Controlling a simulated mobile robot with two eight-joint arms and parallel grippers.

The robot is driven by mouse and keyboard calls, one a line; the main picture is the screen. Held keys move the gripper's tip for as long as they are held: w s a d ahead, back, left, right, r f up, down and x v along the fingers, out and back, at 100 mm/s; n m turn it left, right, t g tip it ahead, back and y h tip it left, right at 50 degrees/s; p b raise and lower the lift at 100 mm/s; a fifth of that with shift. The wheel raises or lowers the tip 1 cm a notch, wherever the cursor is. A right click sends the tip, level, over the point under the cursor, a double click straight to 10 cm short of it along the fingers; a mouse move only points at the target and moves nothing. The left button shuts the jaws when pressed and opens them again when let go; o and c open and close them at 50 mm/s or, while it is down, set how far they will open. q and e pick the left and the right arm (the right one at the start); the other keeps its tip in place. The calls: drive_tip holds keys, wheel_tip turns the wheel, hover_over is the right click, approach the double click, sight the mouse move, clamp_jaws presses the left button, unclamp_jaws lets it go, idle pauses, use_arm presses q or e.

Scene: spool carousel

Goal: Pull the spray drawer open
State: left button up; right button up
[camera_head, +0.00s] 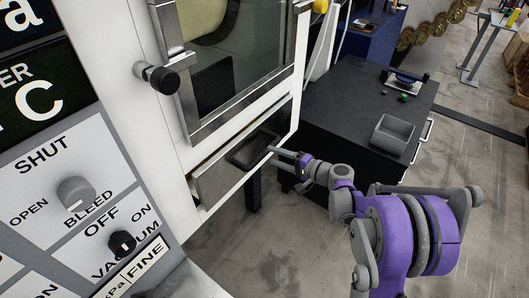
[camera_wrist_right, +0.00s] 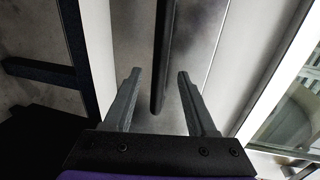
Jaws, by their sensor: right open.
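The spray drawer has a brushed-metal front (camera_head: 214,178) set low in the white cabinet, below the window. Its front looks flush with the cabinet. A black bar handle (camera_head: 243,158) stands out from it. My right gripper (camera_head: 273,150) is at the right end of this handle. In the right wrist view the right gripper (camera_wrist_right: 159,76) is open, and the handle (camera_wrist_right: 164,45) runs between its two fingers with gaps on both sides. The drawer front (camera_wrist_right: 204,35) lies behind it. I cannot tell how deep the handle sits between the fingers. My left gripper is not in view.
A window door with a black knob (camera_head: 160,79) is above the drawer. A control panel with dials (camera_head: 76,193) is at the left. A black cabinet (camera_head: 335,105) bearing a grey bin (camera_head: 394,134) stands to the right. The floor (camera_head: 280,250) below the drawer looks clear.

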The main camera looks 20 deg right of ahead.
sight(267, 153)
drive_tip(key=x, duration=0.5)
clamp_jaws()
idle(1.4)
